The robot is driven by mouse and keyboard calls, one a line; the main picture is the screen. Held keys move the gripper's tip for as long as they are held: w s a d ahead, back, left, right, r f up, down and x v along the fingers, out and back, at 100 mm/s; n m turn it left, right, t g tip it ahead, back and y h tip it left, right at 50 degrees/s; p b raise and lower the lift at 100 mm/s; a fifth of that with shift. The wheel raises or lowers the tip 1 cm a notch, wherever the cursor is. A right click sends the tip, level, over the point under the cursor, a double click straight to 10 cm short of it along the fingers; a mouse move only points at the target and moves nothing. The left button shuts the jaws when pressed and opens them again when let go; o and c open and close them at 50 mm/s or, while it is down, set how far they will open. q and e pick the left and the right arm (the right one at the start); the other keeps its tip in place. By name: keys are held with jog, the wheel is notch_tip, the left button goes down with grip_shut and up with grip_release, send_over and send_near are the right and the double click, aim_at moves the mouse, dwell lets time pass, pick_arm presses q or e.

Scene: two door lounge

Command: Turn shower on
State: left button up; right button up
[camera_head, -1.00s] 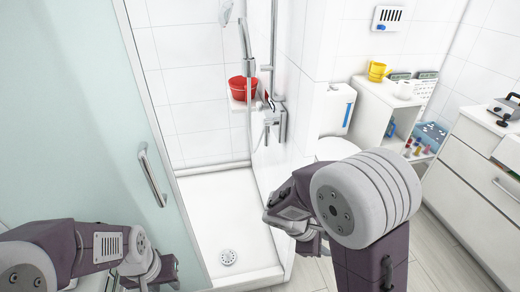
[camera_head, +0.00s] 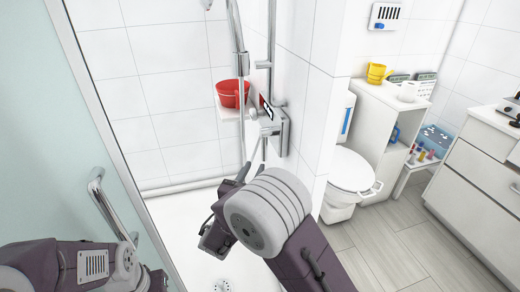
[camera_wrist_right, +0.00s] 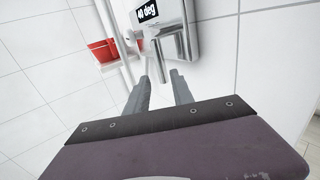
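The shower mixer (camera_head: 275,130) is a chrome box on the tiled wall, with a dark label; in the right wrist view the mixer (camera_wrist_right: 182,35) shows a "40 deg" label and a chrome lever or spout (camera_wrist_right: 158,65) hanging down. My right gripper (camera_wrist_right: 162,80) has its two grey fingers apart, just below the mixer, with this bar's lower end near the gap. I cannot tell whether they touch it. In the head view my right arm partly hides its gripper, just below the mixer. My left gripper (camera_head: 148,280) is low at the left edge; its fingers are unclear.
The glass shower door (camera_head: 40,150) with a chrome handle (camera_head: 110,208) stands at the left. A red bowl (camera_head: 232,93) sits on a small shelf beside the mixer. The toilet (camera_head: 350,175), cabinets (camera_head: 485,150) and free floor are at the right.

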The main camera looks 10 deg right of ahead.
aim_at(263, 151)
jog(key=x, duration=0.9)
jog(key=shift+f, duration=0.15)
grip_shut()
jog(key=shift+a, duration=0.1)
dwell(0.9)
